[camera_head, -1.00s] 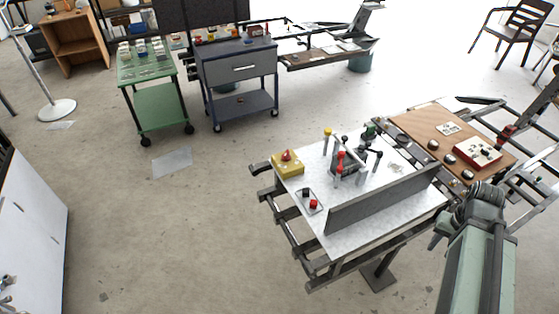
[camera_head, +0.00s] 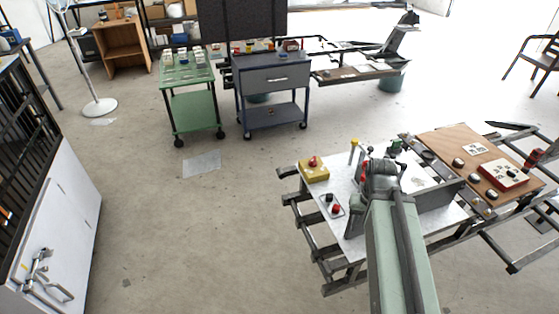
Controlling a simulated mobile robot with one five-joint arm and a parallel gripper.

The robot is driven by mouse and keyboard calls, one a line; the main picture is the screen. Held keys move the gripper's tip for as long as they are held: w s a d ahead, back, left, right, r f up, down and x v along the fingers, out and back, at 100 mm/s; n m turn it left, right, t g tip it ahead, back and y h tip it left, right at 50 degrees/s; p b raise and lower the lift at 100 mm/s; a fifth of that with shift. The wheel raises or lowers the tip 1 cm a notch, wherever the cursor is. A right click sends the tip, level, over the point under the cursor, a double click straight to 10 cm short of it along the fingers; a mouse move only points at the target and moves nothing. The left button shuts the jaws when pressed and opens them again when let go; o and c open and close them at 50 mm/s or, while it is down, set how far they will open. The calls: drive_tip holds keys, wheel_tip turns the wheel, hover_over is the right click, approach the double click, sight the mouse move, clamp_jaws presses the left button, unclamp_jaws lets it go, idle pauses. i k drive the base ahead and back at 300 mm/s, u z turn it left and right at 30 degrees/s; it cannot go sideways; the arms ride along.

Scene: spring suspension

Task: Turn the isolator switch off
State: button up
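A yellow box with a red knob (camera_head: 314,169), which looks like the isolator switch, sits on the far left corner of the white-topped table (camera_head: 343,190). The knob's setting is too small to read. My arm reaches up from the lower right, and its end with my gripper (camera_head: 372,160) is over the middle of the table, right of the yellow box and apart from it. The fingers are hard to make out against the dark fittings behind, so open or shut does not show.
A plate with a black and a red button (camera_head: 332,205) lies in front of the yellow box. An upright grey panel (camera_head: 436,196) stands along the table's right side. A brown board with a red-sided box (camera_head: 503,173) adjoins at right. The floor at left is open.

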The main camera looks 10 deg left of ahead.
sight(313, 163)
drive_tip(key=u, duration=0.4)
drive_tip(key=i, duration=1)
drive_tip(key=z, duration=0.1)
